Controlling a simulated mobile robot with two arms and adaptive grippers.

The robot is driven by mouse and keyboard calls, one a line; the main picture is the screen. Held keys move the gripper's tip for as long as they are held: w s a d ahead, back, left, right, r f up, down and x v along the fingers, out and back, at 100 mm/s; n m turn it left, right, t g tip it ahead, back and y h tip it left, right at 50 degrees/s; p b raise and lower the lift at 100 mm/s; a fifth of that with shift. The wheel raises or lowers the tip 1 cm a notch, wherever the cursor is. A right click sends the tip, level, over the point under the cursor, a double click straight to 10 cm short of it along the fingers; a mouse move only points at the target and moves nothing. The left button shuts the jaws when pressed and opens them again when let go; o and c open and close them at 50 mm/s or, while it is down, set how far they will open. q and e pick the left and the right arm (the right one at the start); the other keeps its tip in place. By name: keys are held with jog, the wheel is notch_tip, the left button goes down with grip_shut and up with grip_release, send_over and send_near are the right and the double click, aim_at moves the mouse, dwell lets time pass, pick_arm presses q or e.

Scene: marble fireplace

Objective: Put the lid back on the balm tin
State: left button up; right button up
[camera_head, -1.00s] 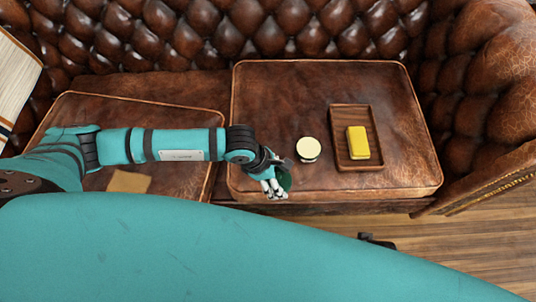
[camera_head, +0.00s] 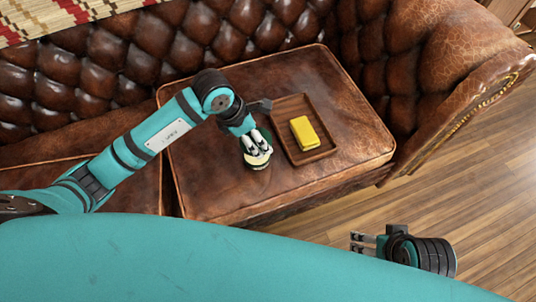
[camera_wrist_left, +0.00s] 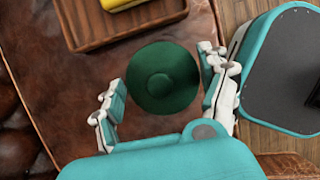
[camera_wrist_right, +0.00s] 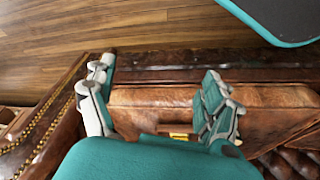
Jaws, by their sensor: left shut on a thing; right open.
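The balm tin (camera_head: 259,163) sits on the brown leather seat cushion, its pale cream top partly showing below my left fingers. My left gripper (camera_head: 256,145) is right at the tin and shut on the dark green round lid. In the left wrist view the lid (camera_wrist_left: 163,77) lies between the two fingers (camera_wrist_left: 160,82), its knobbed face to the camera, and hides the tin. In the head view the lid is mostly behind the fingers. I cannot tell whether it touches the tin. My right gripper (camera_head: 356,243) is open and empty, in front of the sofa over the floor.
A brown wooden tray (camera_head: 287,106) holding a yellow block (camera_head: 305,133) lies just right of the tin. The tufted sofa back (camera_head: 200,45) rises behind, and the armrest (camera_head: 445,75) stands at right. The wooden floor (camera_head: 460,180) is open at right.

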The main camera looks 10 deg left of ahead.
pick_arm(q)
jog(key=shift+w+f, duration=0.1)
jog(key=shift+w, duration=0.05)
jog(key=shift+f+b, duration=0.9)
jog(key=shift+f, duration=0.1)
jog(key=shift+f+b, duration=0.4)
jog(key=shift+f, duration=0.45)
jog(key=shift+f+b, duration=0.75)
jog(key=shift+b, duration=0.1)
jog(key=shift+f, duration=0.4)
pick_arm(e)
jog(key=w+a+r+t+y, duration=0.1)
jog(key=w+a+r+t, duration=0.1)
jog(key=w+t, duration=0.2)
jog(key=w+a+r+t+y, duration=0.1)
jog(key=w+a+r+t, duration=0.1)
jog(key=w, duration=0.6)
jog(key=shift+w+r+t, duration=0.25)
jog(key=shift+r+t, duration=0.3)
jog(key=shift+t, duration=0.45)
pick_arm(q)
jog(key=shift+f+b, duration=0.1)
jog(key=shift+b, duration=0.25)
pick_arm(e)
jog(key=shift+r, duration=0.1)
jog(key=shift+w+a+r+t, duration=0.15)
jog(key=shift+a+r+t, duration=0.05)
jog(key=shift+t, duration=0.1)
